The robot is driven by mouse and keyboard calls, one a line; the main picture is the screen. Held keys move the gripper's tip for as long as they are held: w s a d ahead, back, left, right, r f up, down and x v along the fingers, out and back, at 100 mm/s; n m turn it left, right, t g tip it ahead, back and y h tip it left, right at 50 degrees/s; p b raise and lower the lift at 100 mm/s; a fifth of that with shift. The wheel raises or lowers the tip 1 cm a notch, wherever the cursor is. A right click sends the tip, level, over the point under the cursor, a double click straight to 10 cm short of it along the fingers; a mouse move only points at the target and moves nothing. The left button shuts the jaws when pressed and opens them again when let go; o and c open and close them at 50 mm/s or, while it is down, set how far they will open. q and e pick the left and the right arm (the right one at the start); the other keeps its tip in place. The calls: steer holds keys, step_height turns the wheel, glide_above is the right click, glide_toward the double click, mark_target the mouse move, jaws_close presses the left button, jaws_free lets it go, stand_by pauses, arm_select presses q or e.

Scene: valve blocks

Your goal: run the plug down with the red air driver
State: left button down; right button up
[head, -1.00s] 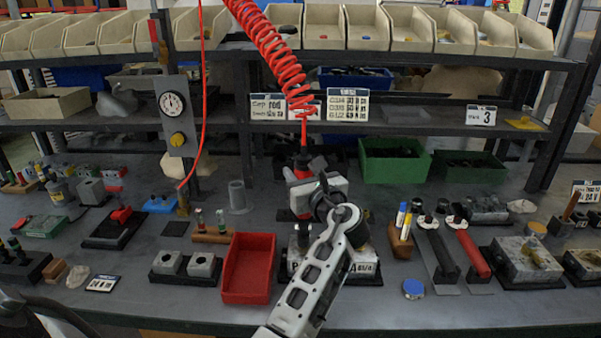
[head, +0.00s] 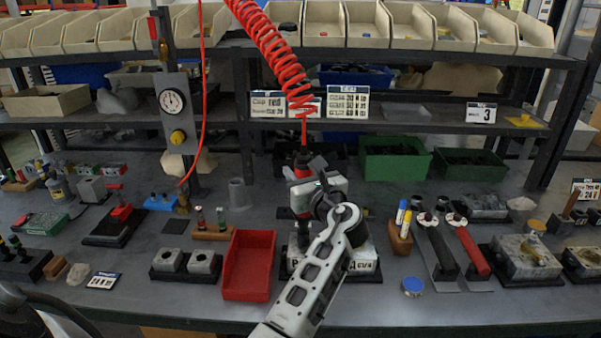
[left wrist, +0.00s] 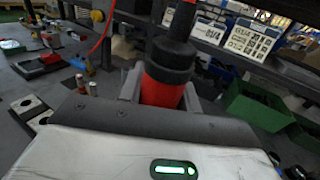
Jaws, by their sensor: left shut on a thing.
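The red air driver (head: 302,163) hangs upright from a red coiled hose above the middle of the bench. Its red body with a black collar also fills the centre of the left wrist view (left wrist: 163,88). My left gripper (head: 304,190) is shut on the driver's body, with a finger on each side of it. Below the gripper stands a grey valve block (head: 362,259) on a dark base, partly covered by my left arm. The driver's tip and the plug are hidden behind my gripper and arm, so I cannot tell whether they touch. My right gripper is not in view.
A red tray (head: 249,266) stands just left of the block. Marker pens in a wooden holder (head: 400,238) and a red-handled tool (head: 473,252) are at right. A green bin (head: 394,160) is behind. A gauge post (head: 176,120) rises at left.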

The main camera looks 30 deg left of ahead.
arm_select(q)
steer(key=shift+f, duration=0.3)
stand_by(1.8)
steer(key=shift+r, duration=0.2)
